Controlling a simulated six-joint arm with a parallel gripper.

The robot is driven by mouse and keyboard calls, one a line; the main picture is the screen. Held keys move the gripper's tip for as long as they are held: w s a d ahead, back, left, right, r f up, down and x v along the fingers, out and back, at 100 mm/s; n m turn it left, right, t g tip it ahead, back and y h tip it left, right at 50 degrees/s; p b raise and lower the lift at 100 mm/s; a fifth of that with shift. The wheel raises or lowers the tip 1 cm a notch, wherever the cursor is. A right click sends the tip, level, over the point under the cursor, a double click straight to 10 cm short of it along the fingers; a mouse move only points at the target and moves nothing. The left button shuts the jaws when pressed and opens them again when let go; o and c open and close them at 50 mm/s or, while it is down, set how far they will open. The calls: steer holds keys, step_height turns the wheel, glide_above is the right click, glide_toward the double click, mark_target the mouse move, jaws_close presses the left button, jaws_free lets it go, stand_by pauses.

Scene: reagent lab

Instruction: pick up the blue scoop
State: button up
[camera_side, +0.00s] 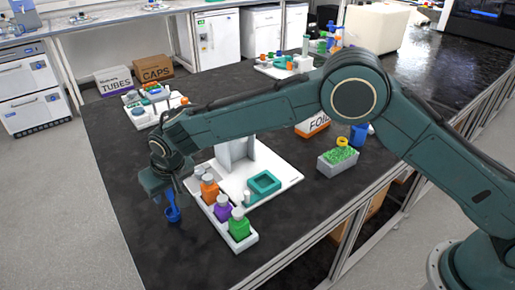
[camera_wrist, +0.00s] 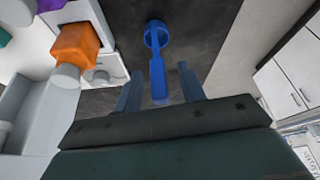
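The blue scoop (camera_side: 172,212) is on the left side of the dark bench in the side view, with its bowl low and its handle rising toward my gripper (camera_side: 168,190). In the wrist view the scoop (camera_wrist: 157,36) has its round bowl at the top and its handle running down between the fingers of my gripper (camera_wrist: 160,82). The fingers are apart, with a visible gap on each side of the handle. My gripper is open around the handle and does not appear to touch it.
A white rack (camera_side: 253,239) with orange, purple and green bottles stands close to the right of the scoop. A white board (camera_side: 285,178) with a teal tray (camera_side: 263,185) lies beyond it. A grey bin (camera_side: 337,163) is farther right. The bench's left edge is near the scoop.

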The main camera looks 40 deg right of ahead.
steer(key=shift+c, duration=0.2)
jaws_close()
steer(key=shift+r, duration=0.1)
step_height(320, 180, up, 20)
stand_by(1.0)
stand_by(0.5)
